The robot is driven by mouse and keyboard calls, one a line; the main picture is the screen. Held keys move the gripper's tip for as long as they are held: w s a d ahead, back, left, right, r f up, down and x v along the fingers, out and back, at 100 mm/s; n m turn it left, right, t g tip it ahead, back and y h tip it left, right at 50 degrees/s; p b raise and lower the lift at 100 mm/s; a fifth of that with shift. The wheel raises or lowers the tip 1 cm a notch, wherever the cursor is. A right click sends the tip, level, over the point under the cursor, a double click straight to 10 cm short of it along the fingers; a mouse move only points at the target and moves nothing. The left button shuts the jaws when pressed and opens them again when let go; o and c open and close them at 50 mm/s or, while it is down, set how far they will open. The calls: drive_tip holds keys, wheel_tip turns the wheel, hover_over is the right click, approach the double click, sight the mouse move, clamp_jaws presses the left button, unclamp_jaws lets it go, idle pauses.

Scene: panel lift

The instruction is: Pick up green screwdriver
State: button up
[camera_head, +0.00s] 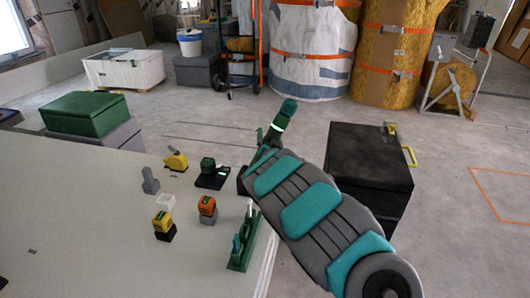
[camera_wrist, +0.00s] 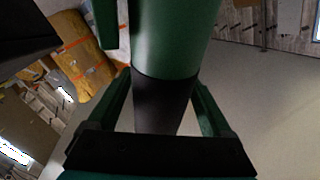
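My gripper (camera_head: 267,137) is raised above the far right edge of the white table. It holds a thick green-and-black handle, which I take to be the green screwdriver (camera_head: 287,108). In the wrist view the screwdriver (camera_wrist: 174,45) fills the top middle, green above and black below. The two dark green fingers lie on either side of it, and their tips are hidden behind it. The gripper looks shut on it. The shaft cannot be made out.
The white table (camera_head: 90,220) holds a yellow tape measure (camera_head: 176,161), an orange-and-grey block (camera_head: 207,209), a yellow-and-black block (camera_head: 163,226) and a green tool (camera_head: 242,244) near its right edge. A black box (camera_head: 369,160) stands right of my arm. Open floor lies beyond.

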clamp_jaws()
idle(0.5)
